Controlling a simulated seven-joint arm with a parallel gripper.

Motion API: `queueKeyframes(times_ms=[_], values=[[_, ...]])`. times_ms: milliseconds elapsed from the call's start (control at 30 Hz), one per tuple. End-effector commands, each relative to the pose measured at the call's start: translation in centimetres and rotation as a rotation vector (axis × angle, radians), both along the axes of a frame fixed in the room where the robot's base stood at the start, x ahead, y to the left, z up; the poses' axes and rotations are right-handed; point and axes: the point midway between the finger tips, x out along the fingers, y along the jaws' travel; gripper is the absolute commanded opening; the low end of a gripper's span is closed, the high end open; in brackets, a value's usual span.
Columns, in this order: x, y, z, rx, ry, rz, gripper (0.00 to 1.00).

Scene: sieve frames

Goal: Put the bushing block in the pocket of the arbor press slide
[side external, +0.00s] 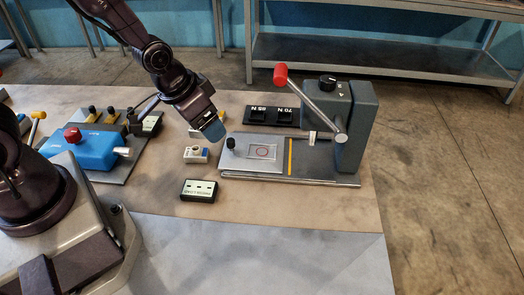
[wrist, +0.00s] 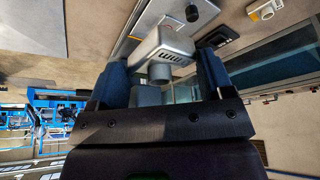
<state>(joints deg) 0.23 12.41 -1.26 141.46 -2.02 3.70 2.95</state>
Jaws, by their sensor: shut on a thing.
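My gripper (side external: 213,130) hangs in the air left of the arbor press, above the table. In the wrist view its two blue fingers (wrist: 163,74) are shut on the bushing block (wrist: 166,44), a light grey piece with dark markings and a round boss. In the side view the fingers hide the block. The arbor press slide (side external: 233,165) is a pale metal plate with a black knob at its left end. Its pocket (side external: 262,152) is a rectangular outline with a red circle, and looks empty. The slide's edge and knob (wrist: 191,13) show at the top of the wrist view.
The press body (side external: 359,120) stands right of the slide, with a red-tipped lever (side external: 281,75) leaning over it.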

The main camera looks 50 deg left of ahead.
Motion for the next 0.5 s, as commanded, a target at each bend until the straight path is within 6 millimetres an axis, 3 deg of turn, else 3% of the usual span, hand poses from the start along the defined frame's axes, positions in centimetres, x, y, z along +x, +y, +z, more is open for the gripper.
queueKeyframes(times_ms=[267,500], values=[[0.8,-0.1,-0.3,0.001,-0.003,0.039,0.34],[5.9,-0.2,-2.7,0.001,0.0,0.042,0.34]])
